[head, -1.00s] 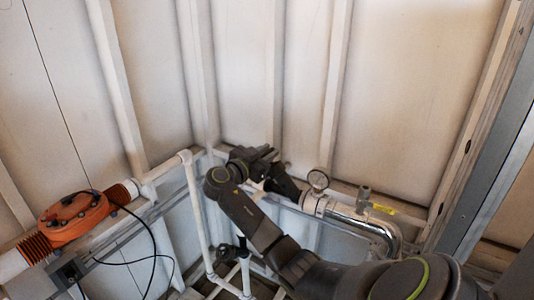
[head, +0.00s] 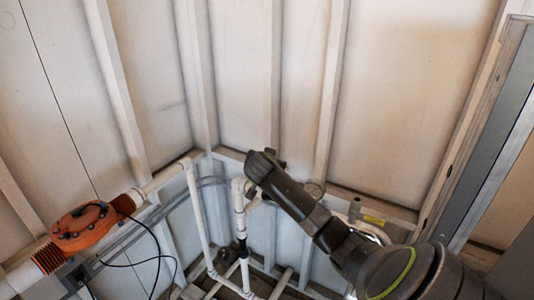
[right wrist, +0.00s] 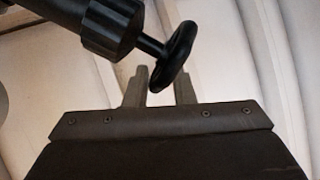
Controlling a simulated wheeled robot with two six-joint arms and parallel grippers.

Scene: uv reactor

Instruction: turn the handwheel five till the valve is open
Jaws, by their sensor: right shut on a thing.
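The black handwheel (right wrist: 177,57) shows edge-on in the right wrist view. Its short stem runs up left into a dark valve body (right wrist: 112,27). My right gripper (right wrist: 161,82) has a finger on either side of the wheel's lower rim and is shut on it. In the head view my right arm reaches in from the lower right and ends near the white pipes in the corner. Its fingers and the handwheel cannot be made out there. How far the valve is open cannot be told. My left gripper is not in view.
An orange ribbed unit (head: 82,229) with a black cable sits on the left pipe. A white upright pipe (head: 240,210) stands left of my arm's end. Ribbed walls close the corner.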

